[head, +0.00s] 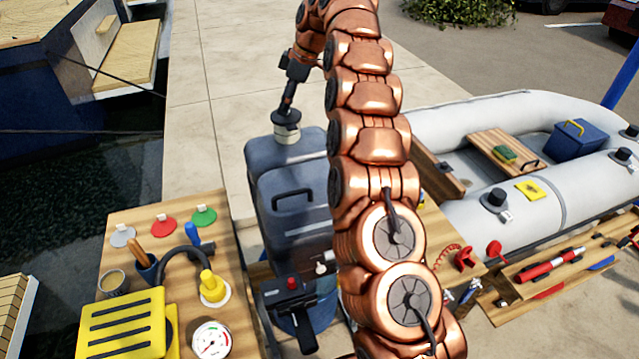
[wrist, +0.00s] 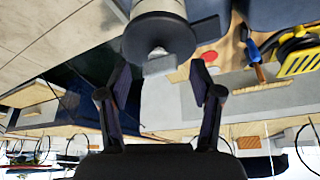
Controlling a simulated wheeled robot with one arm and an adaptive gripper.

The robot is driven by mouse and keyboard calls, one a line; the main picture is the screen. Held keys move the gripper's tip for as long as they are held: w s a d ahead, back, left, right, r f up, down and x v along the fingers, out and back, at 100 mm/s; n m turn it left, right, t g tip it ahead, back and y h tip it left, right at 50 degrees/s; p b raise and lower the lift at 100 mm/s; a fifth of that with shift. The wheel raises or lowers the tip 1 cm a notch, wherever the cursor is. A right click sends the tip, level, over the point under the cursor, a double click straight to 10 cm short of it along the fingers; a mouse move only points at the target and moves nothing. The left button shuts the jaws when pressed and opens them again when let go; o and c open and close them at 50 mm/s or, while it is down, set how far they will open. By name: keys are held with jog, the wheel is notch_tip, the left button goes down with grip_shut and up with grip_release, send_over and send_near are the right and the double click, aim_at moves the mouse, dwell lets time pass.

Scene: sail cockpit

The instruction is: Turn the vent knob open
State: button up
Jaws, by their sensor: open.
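A black round knob (head: 286,118) sits on a pale neck at the top of a grey-blue can (head: 288,165); it looks like the vent knob. In the wrist view the black knob (wrist: 158,38) is large at the top, with a light grey tab (wrist: 160,65) sticking out from it. My gripper (head: 288,103) is just above the knob in the head view. In the wrist view my gripper (wrist: 160,80) is open and empty, with its fingers spread to either side below the knob. I cannot tell whether a finger touches it.
A wooden table (head: 222,260) at left holds a yellow box (head: 125,325), a gauge (head: 211,340) and coloured discs. A grey inflatable boat (head: 460,140) lies at right. My arm hides part of the can's right side. Pavement behind is clear.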

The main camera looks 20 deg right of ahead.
jog(key=m, duration=0.3)
jog(key=shift+s+a+t+b, duration=0.1)
jog(key=shift+t+b, duration=0.2)
jog(key=shift+t, duration=0.1)
jog(key=shift+r+m+h, duration=0.1)
jog(key=shift+m+h, duration=0.2)
jog(key=m+t+h+p, duration=0.1)
jog(key=m, duration=0.2)
jog(key=m+h+p, duration=0.1)
jog(key=m, duration=0.2)
jog(key=shift+s+m+t, duration=0.1)
jog(key=shift+m+t, duration=0.2)
jog(key=m+h, duration=0.1)
jog(key=m, duration=0.2)
jog(key=shift+a+p, duration=0.1)
jog(key=shift+p, duration=0.2)
jog(key=b+v, duration=0.2)
jog(key=v, duration=0.4)
jog(key=s+f+g, duration=0.1)
jog(key=s+f, duration=0.1)
jog(key=s, duration=1.2)
jog(key=s+a+f+g, duration=0.1)
jog(key=s+f+g, duration=0.1)
jog(key=s, duration=1.2)
jog(key=shift+a+f+n+b, duration=0.3)
jog(key=shift+f+n+b, duration=0.05)
jog(key=shift+f+n, duration=0.1)
